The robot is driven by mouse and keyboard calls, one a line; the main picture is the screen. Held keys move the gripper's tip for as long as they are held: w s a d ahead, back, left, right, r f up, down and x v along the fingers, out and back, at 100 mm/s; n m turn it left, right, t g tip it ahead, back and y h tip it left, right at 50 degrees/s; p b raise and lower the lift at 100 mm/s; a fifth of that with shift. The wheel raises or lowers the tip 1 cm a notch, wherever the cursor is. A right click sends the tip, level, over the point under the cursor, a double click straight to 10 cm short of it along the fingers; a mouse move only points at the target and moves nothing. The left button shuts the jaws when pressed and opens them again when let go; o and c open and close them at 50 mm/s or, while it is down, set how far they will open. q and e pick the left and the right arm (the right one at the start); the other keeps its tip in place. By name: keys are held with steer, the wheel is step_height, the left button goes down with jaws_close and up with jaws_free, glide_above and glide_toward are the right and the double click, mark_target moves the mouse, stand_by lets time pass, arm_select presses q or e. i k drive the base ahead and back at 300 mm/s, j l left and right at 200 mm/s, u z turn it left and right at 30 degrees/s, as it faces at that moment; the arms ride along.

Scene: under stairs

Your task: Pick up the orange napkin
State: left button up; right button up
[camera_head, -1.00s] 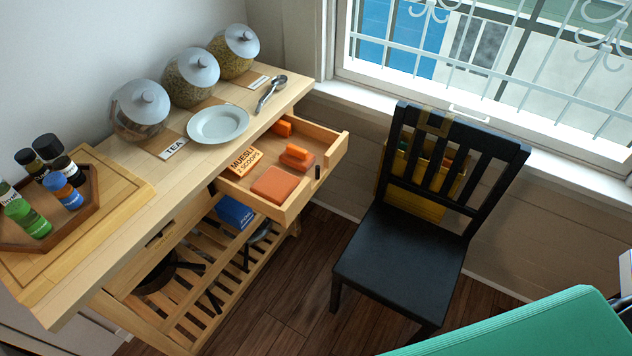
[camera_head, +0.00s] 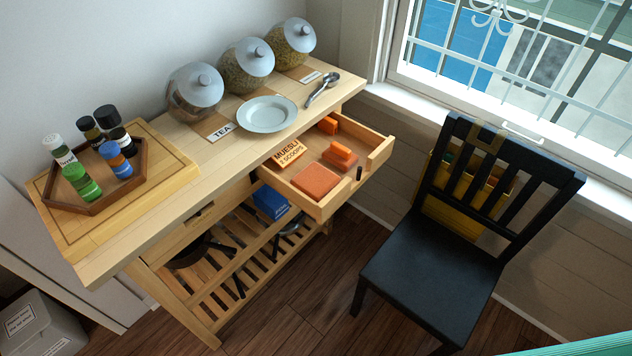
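An open wooden drawer (camera_head: 380,152) sticks out of the wooden sideboard. A flat, square orange piece that looks like a folded napkin (camera_head: 316,181) lies at the drawer's front left. Other orange things lie in the drawer: a small block (camera_head: 341,149) on a flat orange-red piece (camera_head: 347,163), and another orange item (camera_head: 327,125) at the back. I cannot tell for sure which of them is the napkin. Neither of my grippers is in view.
A black chair (camera_head: 430,280) stands right of the drawer, below the window. The sideboard top carries a white plate (camera_head: 267,114), glass jars (camera_head: 195,92), a scoop (camera_head: 321,90) and a tray of bottles (camera_head: 138,160). Wooden floor (camera_head: 300,310) is clear between sideboard and chair.

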mark_target(315, 180)
steer(key=z, duration=0.9)
steer(key=k+j+z, duration=0.2)
steer(key=j+z, duration=0.15)
steer(key=k+j+z, duration=0.55)
steer(key=z, duration=0.15)
steer(key=k+j, duration=0.15)
